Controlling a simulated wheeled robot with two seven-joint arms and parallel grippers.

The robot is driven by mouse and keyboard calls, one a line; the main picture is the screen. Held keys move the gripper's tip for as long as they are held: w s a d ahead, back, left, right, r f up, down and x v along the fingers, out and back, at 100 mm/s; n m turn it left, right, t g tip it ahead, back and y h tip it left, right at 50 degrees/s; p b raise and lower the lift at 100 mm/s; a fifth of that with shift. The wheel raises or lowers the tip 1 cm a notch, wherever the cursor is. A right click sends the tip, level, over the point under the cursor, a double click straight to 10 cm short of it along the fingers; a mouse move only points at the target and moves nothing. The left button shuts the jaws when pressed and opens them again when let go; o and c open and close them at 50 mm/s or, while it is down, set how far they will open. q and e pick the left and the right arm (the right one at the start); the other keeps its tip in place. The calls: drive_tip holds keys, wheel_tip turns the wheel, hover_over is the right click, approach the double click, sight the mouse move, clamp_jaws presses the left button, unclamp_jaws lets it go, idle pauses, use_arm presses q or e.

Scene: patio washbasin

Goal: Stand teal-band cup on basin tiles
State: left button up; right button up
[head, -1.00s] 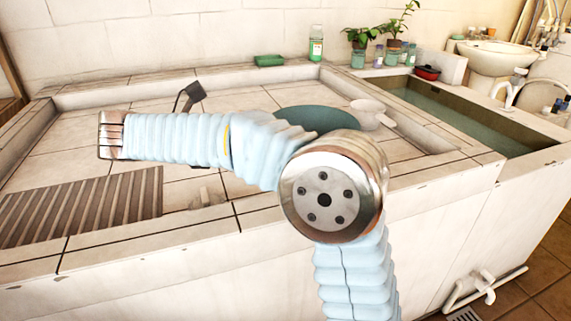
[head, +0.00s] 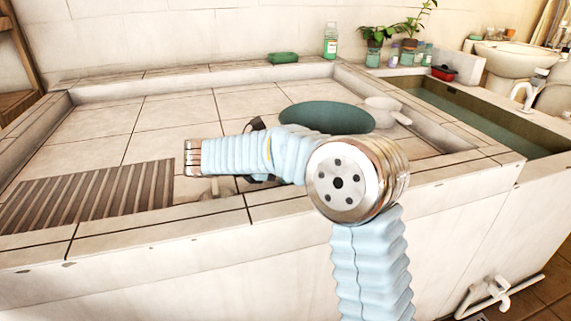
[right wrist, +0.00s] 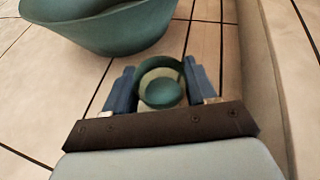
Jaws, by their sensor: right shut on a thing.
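The teal-band cup (right wrist: 162,93) is between the blue fingers of my right gripper (right wrist: 158,78) in the right wrist view. I look down into its round mouth; a teal rim and a pale inside with a teal bottom show. The gripper is shut on it. The tiled basin floor (head: 95,128) lies beneath; I cannot tell whether the cup touches it. In the head view my own arm hides the cup and most of the gripper. My left gripper is out of view.
A large teal bowl (right wrist: 100,28) is near the cup and shows in the head view (head: 325,116), beside a pale dipper (head: 384,104). A ribbed grey board (head: 95,195) lies at front left. A green soap dish (head: 283,57) and bottle (head: 330,40) stand on the back rim.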

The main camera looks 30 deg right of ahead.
drive_tip(key=o, duration=1.1)
drive_tip(key=shift+f, duration=0.1)
drive_tip(key=shift+c, duration=0.2)
drive_tip(key=shift+a+r, duration=0.1)
drive_tip(key=shift+r, duration=0.1)
drive_tip(key=v, duration=1.1)
drive_tip(key=shift+a+r+p, duration=0.2)
drive_tip(key=shift+a+p, duration=0.15)
